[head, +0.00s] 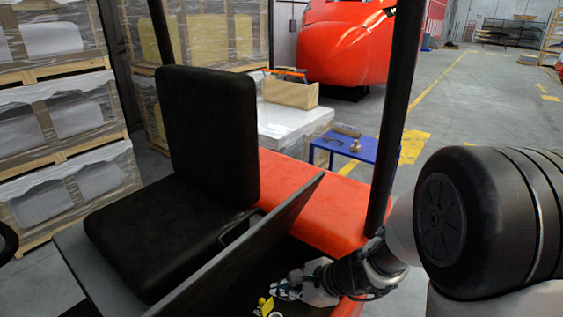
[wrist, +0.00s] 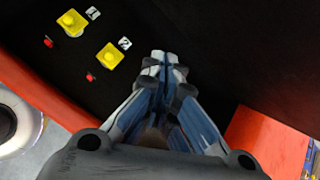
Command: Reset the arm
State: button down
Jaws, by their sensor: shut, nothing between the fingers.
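My gripper (wrist: 164,62) is shut and empty in the wrist view. Its fingertips meet over a dark panel or floor surface (wrist: 215,50). Two yellow knobs sit left of the fingertips: one (wrist: 71,22) by a label "1" and one (wrist: 110,56) by a label "2". A small red part (wrist: 48,41) and another red part (wrist: 91,77) lie beside them. In the head view my gripper (head: 277,291) is low at the centre, right of a yellow part (head: 265,304). I cannot tell whether the fingers touch the dark surface.
A black seat (head: 160,235) and a slanted dark panel (head: 240,245) stand left of my gripper. A red vehicle body (head: 310,205) and a black post (head: 395,110) are close by. Behind are a blue table (head: 372,147), wrapped pallets (head: 60,120) and a red nosecone (head: 345,42).

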jog(key=s+r+n+g, duration=0.1)
jog(key=s+r+n, duration=0.5)
jog(key=r, duration=0.1)
jog(key=s+d+r+n+h+b, duration=0.1)
jog(key=s+d+r+n+h, duration=0.2)
jog(key=s+d+n, duration=0.3)
jog(key=s+d+r+n+t+h+b, duration=0.1)
jog(key=s+d+r+n+h, duration=0.2)
jog(key=s, duration=0.7)
jog(key=d+n+h, duration=0.2)
jog(key=d+n, duration=0.1)
jog(key=d, duration=0.1)
jog(key=shift+s+d+r+n, duration=0.15)
jog(key=shift+d+n, duration=0.05)
jog(key=shift+n, duration=0.1)
jog(key=shift+a, duration=0.2)
